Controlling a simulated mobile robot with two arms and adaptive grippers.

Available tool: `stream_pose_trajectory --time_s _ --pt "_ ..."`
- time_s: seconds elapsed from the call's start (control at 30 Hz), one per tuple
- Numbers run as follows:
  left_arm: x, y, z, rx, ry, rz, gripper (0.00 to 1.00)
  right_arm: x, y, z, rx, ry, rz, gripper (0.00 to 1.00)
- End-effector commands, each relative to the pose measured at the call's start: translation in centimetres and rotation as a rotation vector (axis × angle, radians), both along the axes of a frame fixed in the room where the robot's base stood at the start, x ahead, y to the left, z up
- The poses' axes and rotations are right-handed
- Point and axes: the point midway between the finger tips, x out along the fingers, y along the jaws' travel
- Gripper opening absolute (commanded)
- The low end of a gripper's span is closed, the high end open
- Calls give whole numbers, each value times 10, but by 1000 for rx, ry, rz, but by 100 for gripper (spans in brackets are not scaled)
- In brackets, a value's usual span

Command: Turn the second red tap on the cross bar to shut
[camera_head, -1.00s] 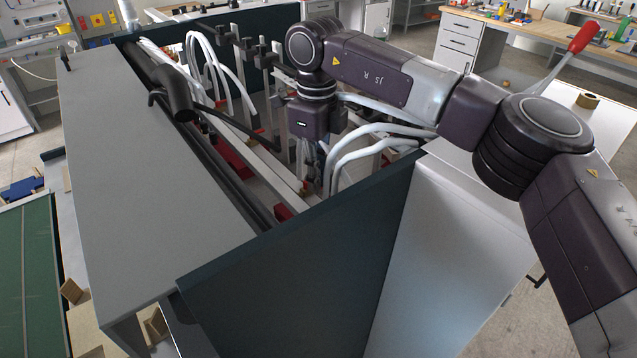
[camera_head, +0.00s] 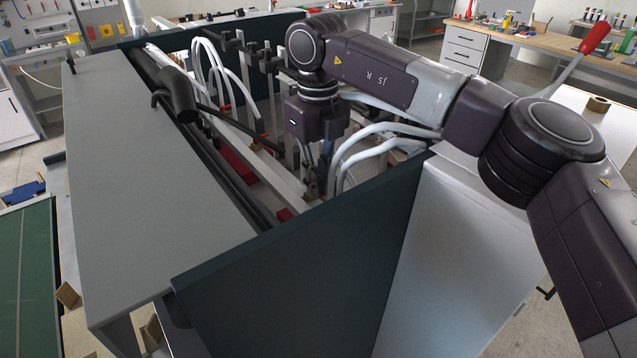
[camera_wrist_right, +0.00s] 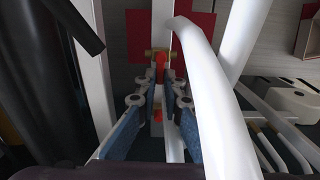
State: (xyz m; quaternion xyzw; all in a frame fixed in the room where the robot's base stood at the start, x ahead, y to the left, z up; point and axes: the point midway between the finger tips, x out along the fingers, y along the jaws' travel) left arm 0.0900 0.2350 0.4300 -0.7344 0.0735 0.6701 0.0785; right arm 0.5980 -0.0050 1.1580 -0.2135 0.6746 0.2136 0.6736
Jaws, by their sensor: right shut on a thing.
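My right gripper (camera_head: 313,186) reaches down into the open box frame, near white hoses and a pale bar. In the right wrist view its two blue-padded fingers (camera_wrist_right: 158,100) are closed around a slim red tap (camera_wrist_right: 160,72), with a brass fitting (camera_wrist_right: 160,53) just beyond the fingertips. The tap stands in line with an upright pale post (camera_wrist_right: 162,18). Part of the tap is hidden between the fingers. In the head view the tap itself is hidden by the gripper and hoses. My left gripper is not in view.
A thick white hose (camera_wrist_right: 212,95) passes close to the right of the fingers. A black rod (camera_wrist_right: 70,22) is at upper left. The dark box wall (camera_head: 310,270) stands in front of my right arm, and a grey panel (camera_head: 140,170) lies to the left.

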Motion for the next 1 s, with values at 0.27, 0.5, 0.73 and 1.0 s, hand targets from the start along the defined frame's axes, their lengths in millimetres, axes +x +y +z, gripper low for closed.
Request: stream_pose_trajectory --time_s 0.27,0.5,0.73,1.0 --pt "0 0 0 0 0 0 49 2 0 3 3 -5 -4 15" --pt "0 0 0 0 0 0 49 1 0 1 1 -3 -2 25" --pt "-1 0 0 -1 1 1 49 1 0 8 1 -4 -1 25" --pt "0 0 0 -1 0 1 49 1 1 60 2 -6 -3 25"
